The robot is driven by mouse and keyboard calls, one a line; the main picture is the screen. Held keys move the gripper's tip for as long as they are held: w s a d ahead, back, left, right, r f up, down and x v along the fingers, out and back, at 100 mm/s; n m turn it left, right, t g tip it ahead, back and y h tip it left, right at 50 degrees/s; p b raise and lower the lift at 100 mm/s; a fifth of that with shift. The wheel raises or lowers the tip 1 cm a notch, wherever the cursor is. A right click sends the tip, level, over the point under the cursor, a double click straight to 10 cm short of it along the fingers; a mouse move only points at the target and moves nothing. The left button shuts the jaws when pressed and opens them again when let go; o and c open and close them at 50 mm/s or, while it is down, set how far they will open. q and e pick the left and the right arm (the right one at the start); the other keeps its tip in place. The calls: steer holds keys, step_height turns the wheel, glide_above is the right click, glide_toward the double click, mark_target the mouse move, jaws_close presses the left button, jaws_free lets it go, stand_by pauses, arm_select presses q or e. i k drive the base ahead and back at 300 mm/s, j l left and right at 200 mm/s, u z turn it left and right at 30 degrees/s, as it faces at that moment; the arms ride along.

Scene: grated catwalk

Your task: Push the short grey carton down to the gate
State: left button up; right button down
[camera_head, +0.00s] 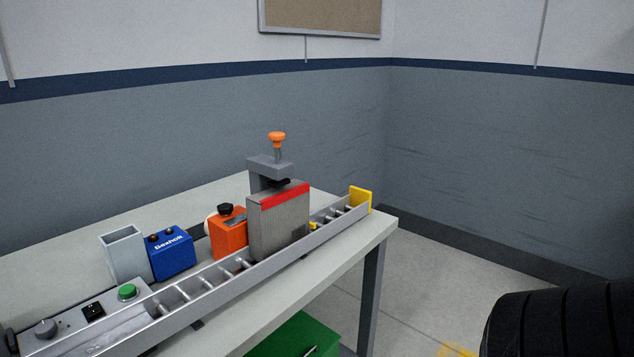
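A grey carton (279,230) with a red band along its upper edge stands upright on the roller track (212,303). It is the only grey carton I can make out, near the track's far right part. A yellow end plate (361,199) closes the track's far right end, and I cannot tell for sure that it is the gate. Some bare rollers (333,215) show between the carton and the plate. A small yellow piece (313,226) shows just right of the carton, partly hidden. Neither of my grippers is in view.
Behind the carton stands a grey bracket (268,163) with an orange knob (277,137). Left of the carton are an orange box (228,238), a blue box (172,254), a grey open-topped holder (125,253) and a green button (128,292). The table's right edge drops to open floor.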

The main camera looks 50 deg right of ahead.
mark_target(271, 231)
steer(key=l+u, duration=0.1)
steer(key=l, duration=0.45)
steer(key=l+u, duration=0.1)
steer(key=l, duration=0.45)
steer(key=k+l, duration=0.1)
steer(key=l, duration=0.45)
steer(key=l+u, duration=0.15)
steer(key=l, duration=0.4)
steer(key=k+l+u, duration=0.1)
steer(key=l, duration=0.4)
steer(key=k+l+u, duration=0.1)
steer(key=l, duration=0.45)
steer(key=k, duration=0.05)
